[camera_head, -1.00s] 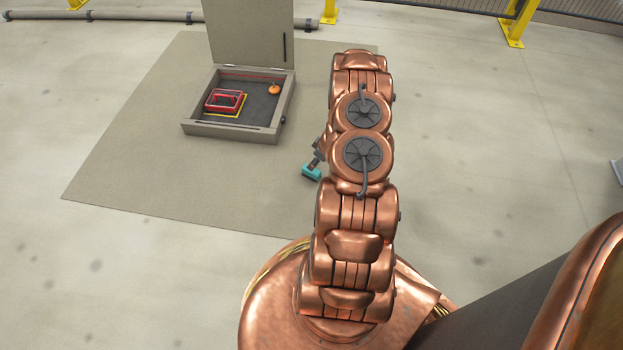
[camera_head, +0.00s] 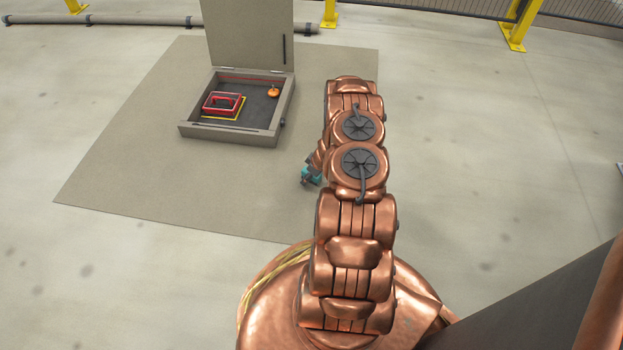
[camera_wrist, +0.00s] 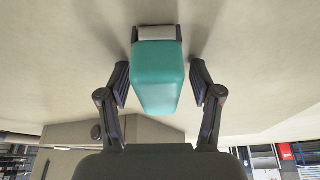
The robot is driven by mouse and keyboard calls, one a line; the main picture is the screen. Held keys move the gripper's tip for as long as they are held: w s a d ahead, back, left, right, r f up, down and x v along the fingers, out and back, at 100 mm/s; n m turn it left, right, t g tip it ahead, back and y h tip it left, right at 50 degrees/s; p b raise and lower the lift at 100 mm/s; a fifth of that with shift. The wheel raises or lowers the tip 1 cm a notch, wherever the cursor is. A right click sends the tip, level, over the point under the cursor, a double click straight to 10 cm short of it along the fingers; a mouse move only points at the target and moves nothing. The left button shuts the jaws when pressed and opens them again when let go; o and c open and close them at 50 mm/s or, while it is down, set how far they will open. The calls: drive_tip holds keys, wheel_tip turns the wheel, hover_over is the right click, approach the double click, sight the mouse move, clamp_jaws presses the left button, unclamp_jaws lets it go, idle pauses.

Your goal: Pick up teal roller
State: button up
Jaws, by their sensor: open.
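The teal roller (camera_wrist: 157,75) shows in the wrist view as a teal block with a grey end piece, on the beige mat. My gripper (camera_wrist: 160,85) is open, with one dark finger on each side of the teal part and a visible gap on both sides. In the head view the teal roller (camera_head: 312,176) shows only in part, beside my arm. My gripper (camera_head: 306,182) partly covers it there, and my arm hides the rest.
An open grey box (camera_head: 230,136) with a raised lid stands on the mat (camera_head: 130,190) to the left. It holds a red-framed item (camera_head: 222,103) and an orange object (camera_head: 273,91). Yellow posts (camera_head: 515,28) and a pipe lie at the back.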

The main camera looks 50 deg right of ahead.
drive_tip(key=shift+c, duration=0.3)
clamp_jaws()
idle(0.3)
